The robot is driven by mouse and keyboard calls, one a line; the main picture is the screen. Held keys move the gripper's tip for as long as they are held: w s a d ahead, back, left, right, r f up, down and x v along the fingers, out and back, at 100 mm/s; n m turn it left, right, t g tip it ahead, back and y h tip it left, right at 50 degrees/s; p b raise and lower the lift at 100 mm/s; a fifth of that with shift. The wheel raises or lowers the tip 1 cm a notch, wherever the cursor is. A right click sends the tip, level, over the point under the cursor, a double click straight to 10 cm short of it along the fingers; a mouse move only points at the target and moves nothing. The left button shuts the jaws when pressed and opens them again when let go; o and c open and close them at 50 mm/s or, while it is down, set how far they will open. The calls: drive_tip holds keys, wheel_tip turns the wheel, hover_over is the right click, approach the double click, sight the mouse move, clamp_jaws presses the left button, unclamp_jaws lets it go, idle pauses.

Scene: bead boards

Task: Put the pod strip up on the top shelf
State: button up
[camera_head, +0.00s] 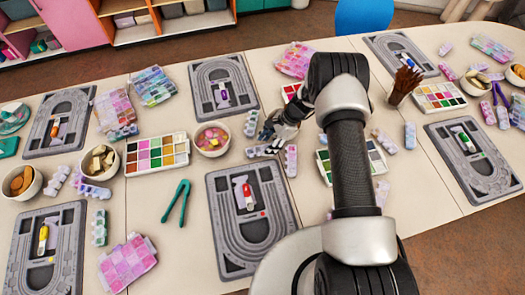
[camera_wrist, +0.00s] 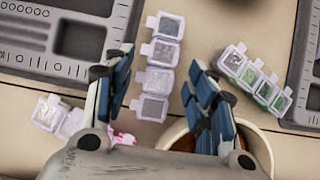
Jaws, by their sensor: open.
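My gripper (camera_head: 276,128) is low over the middle of the table, its fingers partly hidden behind my arm. In the wrist view my gripper (camera_wrist: 158,72) is open. A translucent pod strip (camera_wrist: 155,80) with greyish lids lies between and beyond the fingers, not held. A second pod strip (camera_wrist: 254,80) with green contents lies to the right. A third pale strip (camera_wrist: 58,117) lies at the lower left, partly hidden. In the head view pale strips (camera_head: 291,160) lie near my gripper. A shelf unit (camera_head: 137,31) stands at the back left, its upper part cut off.
A bowl (camera_head: 212,139) of pink pieces stands left of my gripper, beside a paint palette (camera_head: 157,154). Grey bead boards (camera_head: 226,225) lie around the table. A blue chair (camera_head: 363,14) is behind the table.

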sight(264, 148)
drive_tip(key=shift+x, duration=1.25)
drive_tip(key=shift+c, duration=0.3)
drive_tip(key=c, duration=1)
drive_tip(key=shift+r, duration=0.15)
wheel_tip(264, 148, up, 20)
drive_tip(key=p, duration=0.4)
drive_tip(key=s+d+r+n+g+h+b, duration=0.1)
drive_tip(key=s+d+n+h+b, duration=0.1)
drive_tip(key=n, duration=0.3)
drive_tip(key=s+d+r+n+g+h+b, duration=0.1)
drive_tip(key=s+d+n+g+h+b, duration=0.1)
drive_tip(key=s+d+n, duration=0.2)
drive_tip(key=s+d+r+n+g+h+b, duration=0.1)
drive_tip(key=s+d+r+n+b, duration=0.1)
drive_tip(key=s+d+n, duration=0.2)
drive_tip(key=shift+s+n+g+h, duration=0.2)
drive_tip(key=shift+n, duration=0.5)
drive_tip(key=shift+s+n+g+h, duration=0.15)
drive_tip(key=shift+n+g+h, duration=0.05)
drive_tip(key=shift+n, duration=0.5)
